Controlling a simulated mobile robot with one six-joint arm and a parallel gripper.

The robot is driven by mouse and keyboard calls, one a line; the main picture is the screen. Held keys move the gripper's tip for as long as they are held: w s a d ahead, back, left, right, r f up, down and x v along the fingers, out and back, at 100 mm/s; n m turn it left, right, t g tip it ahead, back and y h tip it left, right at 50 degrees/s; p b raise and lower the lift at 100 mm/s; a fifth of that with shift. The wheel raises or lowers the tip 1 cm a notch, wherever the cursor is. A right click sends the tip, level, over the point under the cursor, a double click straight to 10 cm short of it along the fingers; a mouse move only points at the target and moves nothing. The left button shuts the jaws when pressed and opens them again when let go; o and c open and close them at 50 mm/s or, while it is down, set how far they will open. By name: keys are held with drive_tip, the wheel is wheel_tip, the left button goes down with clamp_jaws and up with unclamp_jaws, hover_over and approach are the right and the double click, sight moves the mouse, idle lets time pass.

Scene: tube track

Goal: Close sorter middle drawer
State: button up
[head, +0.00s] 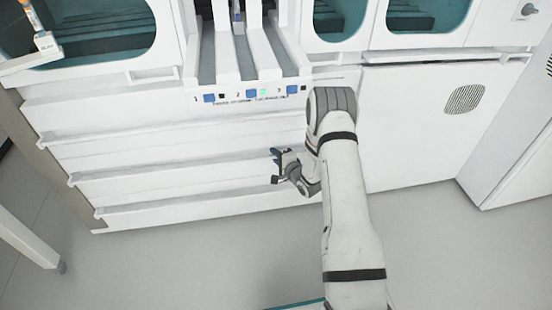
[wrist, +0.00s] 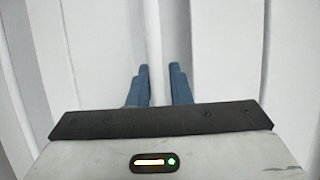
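The sorter is a white cabinet whose front has three stacked drawers with long ledge handles in the head view. The middle drawer (head: 170,172) lies between the top drawer (head: 170,133) and the bottom drawer (head: 180,203). No drawer visibly stands far out, and I cannot tell whether a small gap is left at the middle one. My gripper (head: 275,166) is near the right part of the middle drawer's front. In the wrist view my gripper (wrist: 159,70) shows two blue fingers apart, facing white panels with a pale strip between them. Contact cannot be told.
Above the drawers is a rack (head: 245,80) with numbered lanes and blue buttons. A white table-like leg (head: 30,240) is at the lower left. The grey floor (head: 180,265) in front is clear.

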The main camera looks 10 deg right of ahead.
drive_tip(key=shift+o, duration=0.2)
drive_tip(key=shift+s, duration=0.1)
drive_tip(key=p+v, duration=0.2)
drive_tip(key=v, duration=0.5)
drive_tip(key=shift+s+d, duration=0.15)
drive_tip(key=shift+s, duration=0.15)
